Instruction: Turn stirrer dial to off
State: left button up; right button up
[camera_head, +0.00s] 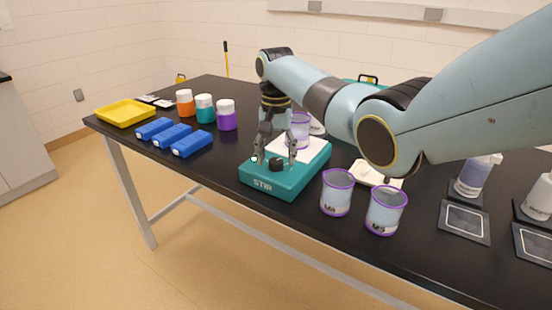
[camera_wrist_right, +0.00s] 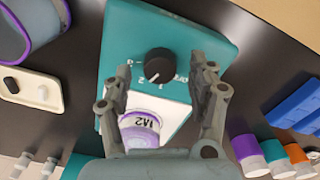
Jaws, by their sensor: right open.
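The teal stirrer (camera_head: 284,184) stands on the black table, with "STIR" on its front. Its black dial (camera_head: 276,163) sits on top near the front edge. In the right wrist view the dial (camera_wrist_right: 159,62) has a white pointer line and printed marks around it. My right gripper (camera_head: 273,158) is open and points down over the dial, one finger on each side. In the wrist view the fingers of my right gripper (camera_wrist_right: 165,85) stand apart, clear of the dial. My left gripper is not in view.
Two purple-rimmed beakers (camera_head: 336,192) (camera_head: 385,209) stand right of the stirrer. Blue blocks (camera_head: 172,135), lidded jars (camera_head: 205,108) and a yellow tray (camera_head: 125,113) are at left. Bottles and dark-framed pads (camera_head: 464,222) are at right. The front table edge is clear.

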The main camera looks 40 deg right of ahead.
jog(key=shift+f, duration=0.6)
jog(key=c, duration=1.2)
jog(key=shift+o, duration=0.2)
jog(key=shift+r, duration=0.1)
